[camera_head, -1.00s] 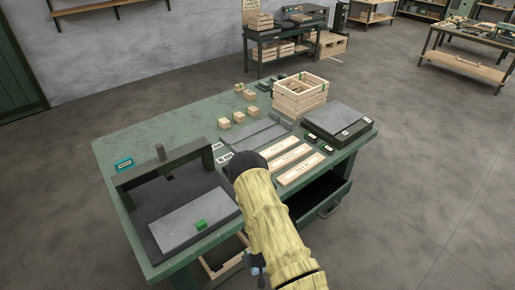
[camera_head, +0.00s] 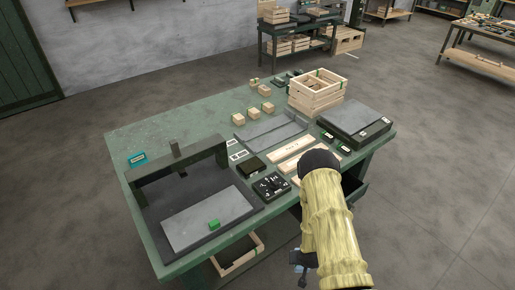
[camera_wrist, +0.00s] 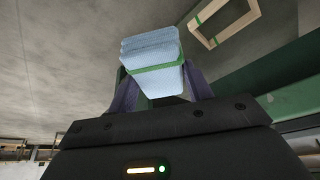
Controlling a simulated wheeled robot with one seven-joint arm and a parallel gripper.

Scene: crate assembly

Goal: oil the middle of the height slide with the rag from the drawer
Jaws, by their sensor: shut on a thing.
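A folded light blue rag (camera_wrist: 150,65) with a green band shows in the wrist view. My gripper (camera_wrist: 155,92) is shut on it, one finger at each side. In the head view my yellow-sleeved arm hangs over the table's front edge, and only a dark bit of my gripper (camera_head: 298,262) shows low beside it. A dark gantry (camera_head: 180,165) with a short upright post (camera_head: 177,149) stands on the left of the table, apart from my gripper. I cannot tell for sure whether this post is the height slide. The drawer (camera_head: 362,190) is mostly hidden behind my arm.
The green table (camera_head: 150,125) carries a grey plate (camera_head: 208,220) with a green block, wooden blocks, boards, a slatted crate (camera_head: 318,92) and a black scale-like box (camera_head: 355,122). A wooden box (camera_head: 238,256) sits low under the front edge. Floor at right is clear.

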